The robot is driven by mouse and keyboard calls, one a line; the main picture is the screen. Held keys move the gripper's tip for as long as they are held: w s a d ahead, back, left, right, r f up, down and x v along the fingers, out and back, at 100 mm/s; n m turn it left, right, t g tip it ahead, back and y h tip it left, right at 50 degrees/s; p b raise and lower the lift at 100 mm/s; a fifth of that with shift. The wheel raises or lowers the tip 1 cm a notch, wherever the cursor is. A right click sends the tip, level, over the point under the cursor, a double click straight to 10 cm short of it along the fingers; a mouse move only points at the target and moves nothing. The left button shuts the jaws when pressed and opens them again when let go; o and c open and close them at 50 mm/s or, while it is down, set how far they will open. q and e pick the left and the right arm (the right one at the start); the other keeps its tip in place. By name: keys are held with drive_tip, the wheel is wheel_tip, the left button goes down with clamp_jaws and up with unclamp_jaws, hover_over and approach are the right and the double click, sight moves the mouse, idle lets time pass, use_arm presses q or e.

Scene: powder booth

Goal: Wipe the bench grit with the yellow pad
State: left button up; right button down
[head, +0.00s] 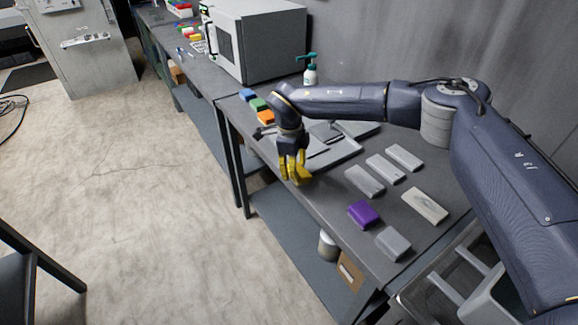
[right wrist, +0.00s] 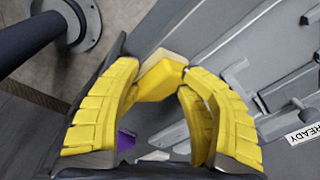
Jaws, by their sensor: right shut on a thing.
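The yellow pad (head: 302,176) is held between the yellow fingers of my right gripper (head: 293,168), over the front edge of the grey bench (head: 325,196). In the right wrist view, the pad (right wrist: 163,74) sits between the fingertips of the right gripper (right wrist: 162,88), which are shut on it. I cannot tell whether the pad touches the bench top. I cannot make out any grit on the bench. My left gripper is not in view.
Blue (head: 247,95), green (head: 259,104) and orange (head: 266,117) blocks lie beyond the gripper. A flat grey tray (head: 338,153) is beside it. A purple block (head: 363,214) and several grey blocks lie nearer. A pump bottle (head: 310,75) stands by a large grey box (head: 262,40).

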sight(307, 178)
drive_tip(key=c, duration=2.1)
unclamp_jaws()
drive_tip(key=shift+s+d+f, duration=0.15)
drive_tip(key=shift+s+d, duration=0.1)
drive_tip(key=shift+d, duration=0.35)
drive_tip(key=shift+s+d+f, duration=0.2)
drive_tip(key=shift+s+d, duration=0.05)
drive_tip(key=shift+d, duration=0.3)
drive_tip(key=shift+s+d+f, duration=0.15)
drive_tip(key=shift+s+d, duration=0.1)
drive_tip(key=shift+d, duration=0.35)
drive_tip(key=shift+s+d, duration=0.25)
drive_tip(key=shift+s, duration=0.3)
clamp_jaws()
drive_tip(key=shift+s, duration=0.5)
drive_tip(key=shift+r, duration=0.1)
drive_tip(key=shift+w+a+r, duration=0.1)
drive_tip(key=shift+w+r, duration=0.1)
drive_tip(key=shift+r, duration=1.4)
drive_tip(key=shift+w+r, duration=0.15)
drive_tip(key=shift+r, duration=1.4)
drive_tip(key=shift+r, duration=1.55)
